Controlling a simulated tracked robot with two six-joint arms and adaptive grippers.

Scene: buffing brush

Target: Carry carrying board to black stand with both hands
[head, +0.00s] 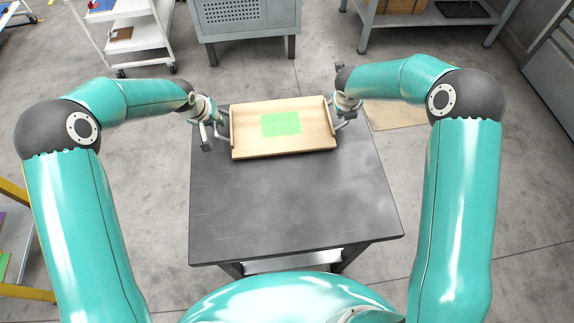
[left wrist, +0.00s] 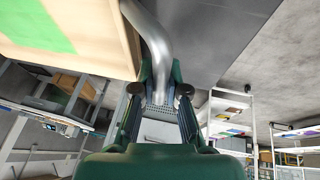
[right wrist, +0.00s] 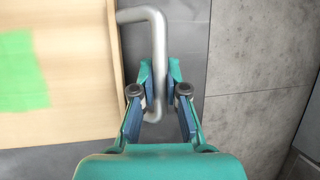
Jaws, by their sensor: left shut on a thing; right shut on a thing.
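The carrying board (head: 283,146) is a light wooden tray with raised ends, a green patch in its middle and a metal handle at each end. It is over the far part of the black stand (head: 290,205), a dark-topped table; I cannot tell whether it touches the top. My left gripper (head: 214,133) is shut on the left handle, which also shows in the left wrist view (left wrist: 155,45). My right gripper (head: 347,108) is at the right end. In the right wrist view its fingers (right wrist: 160,95) are shut on the bent handle (right wrist: 158,50).
The near part of the black stand's top is bare. Behind it stand a grey cabinet (head: 245,20), a white shelf cart (head: 120,30) at the back left and a grey bench (head: 430,17) at the back right. A flat tan sheet (head: 397,114) lies on the floor to the right.

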